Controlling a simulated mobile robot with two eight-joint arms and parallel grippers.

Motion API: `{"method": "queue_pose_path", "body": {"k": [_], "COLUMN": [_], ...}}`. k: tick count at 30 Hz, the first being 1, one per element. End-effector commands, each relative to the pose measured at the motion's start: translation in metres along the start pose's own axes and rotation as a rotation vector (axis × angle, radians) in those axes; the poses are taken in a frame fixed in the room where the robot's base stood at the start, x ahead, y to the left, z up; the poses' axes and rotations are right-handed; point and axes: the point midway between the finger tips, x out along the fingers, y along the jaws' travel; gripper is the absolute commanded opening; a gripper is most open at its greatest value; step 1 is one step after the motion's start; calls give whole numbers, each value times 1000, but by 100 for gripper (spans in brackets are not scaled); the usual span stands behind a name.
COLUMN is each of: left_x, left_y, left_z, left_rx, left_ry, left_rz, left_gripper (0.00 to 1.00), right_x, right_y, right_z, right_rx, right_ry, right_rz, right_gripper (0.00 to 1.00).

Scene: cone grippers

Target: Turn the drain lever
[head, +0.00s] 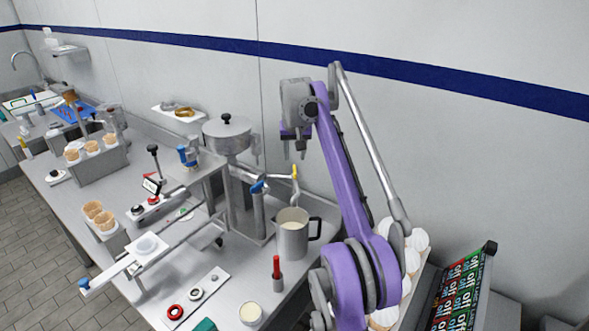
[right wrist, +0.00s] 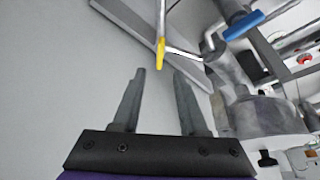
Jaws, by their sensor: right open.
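A steel machine with a round lidded hopper (head: 227,135) stands on the counter near the wall. On its right side a thin bent lever (head: 296,188) carries a yellow tip (head: 295,171). A blue handle (head: 258,187) sits just left of it. I cannot tell for certain which one is the drain lever. My right gripper (head: 295,151) is open and empty, a little above the yellow tip in the head view. In the right wrist view the yellow tip (right wrist: 161,52) is just beyond the gap between the fingers (right wrist: 160,73), and the blue handle (right wrist: 244,24) is off to the right. My left gripper is not in view.
A steel jug (head: 292,238) with a black handle stands below the yellow-tipped lever. A red-handled tool (head: 277,268) and a small cup (head: 250,313) are in front. White-topped cones (head: 413,263) and a dark rack (head: 462,295) are at right. The wall is close behind.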

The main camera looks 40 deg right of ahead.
Motion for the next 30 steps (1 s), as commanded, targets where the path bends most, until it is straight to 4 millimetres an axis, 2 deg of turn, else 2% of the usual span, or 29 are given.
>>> {"method": "queue_pose_path", "body": {"k": [1,3,9,15,22,23,29,30], "left_x": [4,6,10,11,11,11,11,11], "left_y": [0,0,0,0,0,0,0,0], "left_z": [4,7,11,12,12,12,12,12], "left_rx": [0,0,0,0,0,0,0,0], "left_ry": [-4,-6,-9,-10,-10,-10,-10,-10], "left_rz": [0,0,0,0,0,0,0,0], "left_gripper": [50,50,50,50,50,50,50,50], "right_x": [14,27,54,64,64,64,64,64], "right_y": [0,0,0,0,0,0,0,0], "right_z": [2,1,1,0,0,0,0,0], "right_rx": [0,0,1,1,1,1,1,1], "right_ry": [-1,-1,0,1,1,1,1,1], "right_rz": [1,1,1,1,1,1,1,1], "right_gripper": [42,42,42,42,42,39,3,0]}}
